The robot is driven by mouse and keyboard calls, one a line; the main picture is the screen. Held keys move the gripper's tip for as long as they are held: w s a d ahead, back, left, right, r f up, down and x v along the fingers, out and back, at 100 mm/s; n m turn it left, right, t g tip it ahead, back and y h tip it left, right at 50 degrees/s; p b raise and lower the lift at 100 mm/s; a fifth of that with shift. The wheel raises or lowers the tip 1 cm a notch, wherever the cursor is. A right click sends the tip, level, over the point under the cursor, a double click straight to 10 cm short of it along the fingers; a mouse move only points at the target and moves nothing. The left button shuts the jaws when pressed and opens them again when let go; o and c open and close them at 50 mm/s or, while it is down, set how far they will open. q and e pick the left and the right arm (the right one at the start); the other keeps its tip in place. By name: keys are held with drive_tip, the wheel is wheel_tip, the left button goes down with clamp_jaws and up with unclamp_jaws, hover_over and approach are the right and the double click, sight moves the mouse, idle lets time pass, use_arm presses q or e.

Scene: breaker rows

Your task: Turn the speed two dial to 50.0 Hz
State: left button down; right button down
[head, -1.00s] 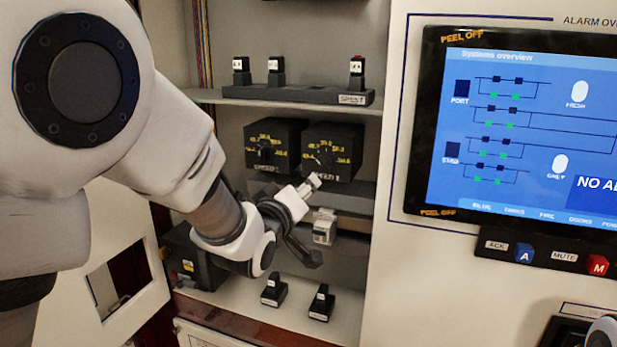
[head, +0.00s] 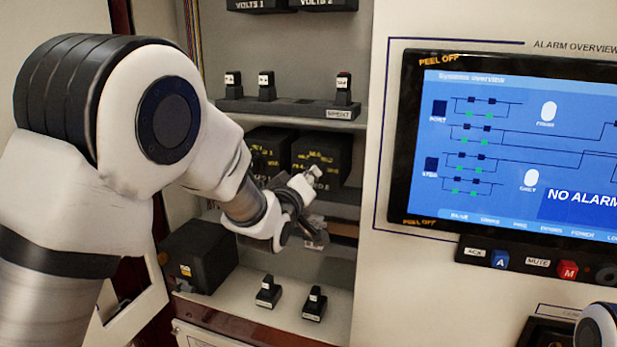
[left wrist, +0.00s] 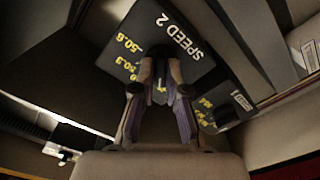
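The speed two dial is on a black box (head: 335,150) with yellow numbers, the right one of a pair under the shelf. My left gripper (head: 313,174) is in front of this box. In the left wrist view its two fingers (left wrist: 161,68) are a small gap apart over the dial's middle. They hide most of the knob and some numbers. I cannot tell whether they press on it. My right gripper is not in view.
The speed one box (head: 266,147) stands close to the left. A shelf (head: 235,106) with several small switches is just above. A black box (head: 198,255) and two switches (head: 269,291) are below. The alarm screen (head: 510,145) is to the right.

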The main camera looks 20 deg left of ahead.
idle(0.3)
use_arm(q)
drive_tip(key=shift+m+b, duration=3.2)
drive_tip(key=shift+m, duration=0.7)
drive_tip(key=shift+r, duration=0.1)
drive_tip(key=c, duration=1.2)
unclamp_jaws()
drive_tip(key=shift+s, duration=0.1)
